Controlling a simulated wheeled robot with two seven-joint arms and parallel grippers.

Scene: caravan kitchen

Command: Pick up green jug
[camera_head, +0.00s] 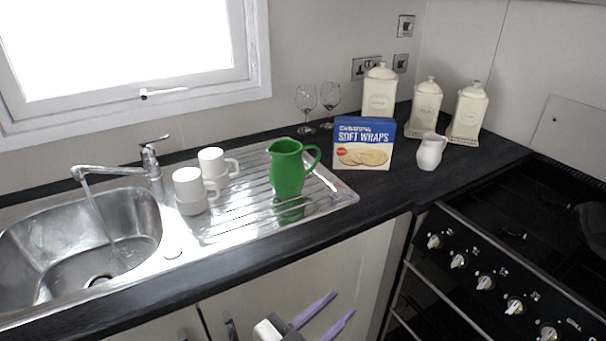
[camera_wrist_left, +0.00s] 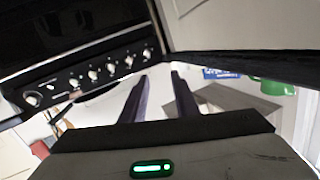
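The green jug (camera_head: 287,170) stands upright on the ribbed metal draining board, its handle to the right. In the left wrist view part of the green jug (camera_wrist_left: 268,86) shows at the right, beyond the counter edge. My left gripper (camera_head: 335,305) is low in front of the cupboard doors, below the counter edge and apart from the jug. In the left wrist view its two purple-grey fingers (camera_wrist_left: 158,82) are spread with nothing between them. My right gripper does not show.
White mugs (camera_head: 190,190) stand left of the jug, beside the sink (camera_head: 140,215) with its running tap. Right of it are a blue Soft Wraps box (camera_head: 362,128), a small white jug (camera_head: 431,152) and canisters (camera_head: 424,108). Wine glasses (camera_head: 329,97) stand behind. The hob (camera_head: 540,215) is at right.

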